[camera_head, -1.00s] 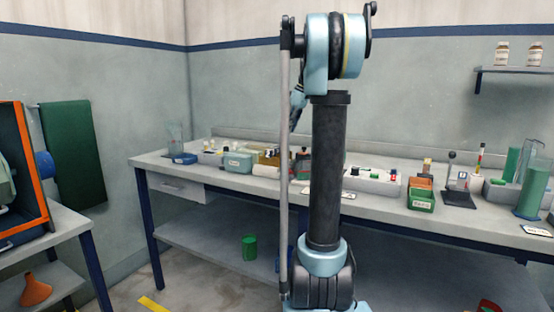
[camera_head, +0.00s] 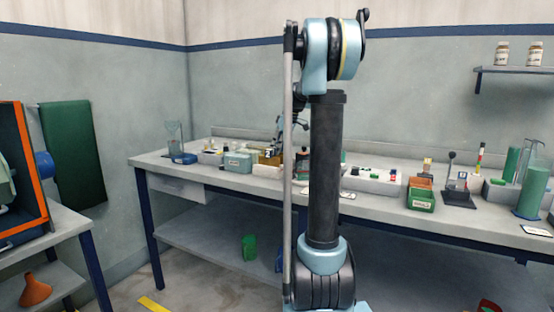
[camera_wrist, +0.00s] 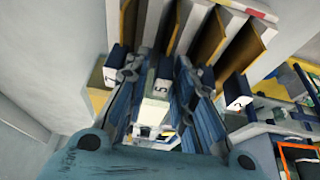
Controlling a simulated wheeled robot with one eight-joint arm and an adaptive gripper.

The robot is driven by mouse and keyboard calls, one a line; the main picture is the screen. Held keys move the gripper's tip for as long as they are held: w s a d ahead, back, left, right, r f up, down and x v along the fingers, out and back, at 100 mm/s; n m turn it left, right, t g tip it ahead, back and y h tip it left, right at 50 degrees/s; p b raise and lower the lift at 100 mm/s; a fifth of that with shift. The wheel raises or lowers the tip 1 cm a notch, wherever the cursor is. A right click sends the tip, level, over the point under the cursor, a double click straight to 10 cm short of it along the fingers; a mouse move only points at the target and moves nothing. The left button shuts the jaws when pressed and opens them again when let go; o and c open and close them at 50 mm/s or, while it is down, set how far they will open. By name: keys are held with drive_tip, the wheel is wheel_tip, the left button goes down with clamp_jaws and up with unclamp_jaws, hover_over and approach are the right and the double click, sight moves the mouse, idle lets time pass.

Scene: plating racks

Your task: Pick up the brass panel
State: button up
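Several brass-coloured panels (camera_wrist: 210,40) stand in a row of pale slots at the top of the wrist view. I cannot tell which one the task means. My gripper (camera_wrist: 158,66) is open, with one blue-and-dark finger on each side of a pale block with a dark tag marked 5 (camera_wrist: 160,86). I cannot tell whether the fingers touch it. In the head view a small brass-coloured patch (camera_head: 270,159) shows on the bench behind my arm. My gripper's tips are not clear there.
A green bin (camera_head: 421,200) and a dark lever stand (camera_head: 458,198) are to the right. A dark block marked 2 (camera_wrist: 237,91) is beside the right finger.

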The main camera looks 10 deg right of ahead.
drive_tip(key=shift+f, duration=0.1)
drive_tip(key=shift+c, duration=0.3)
clamp_jaws()
wheel_tip(320, 180, up, 10)
drive_tip(key=shift+r, duration=0.1)
idle(0.3)
idle(0.3)
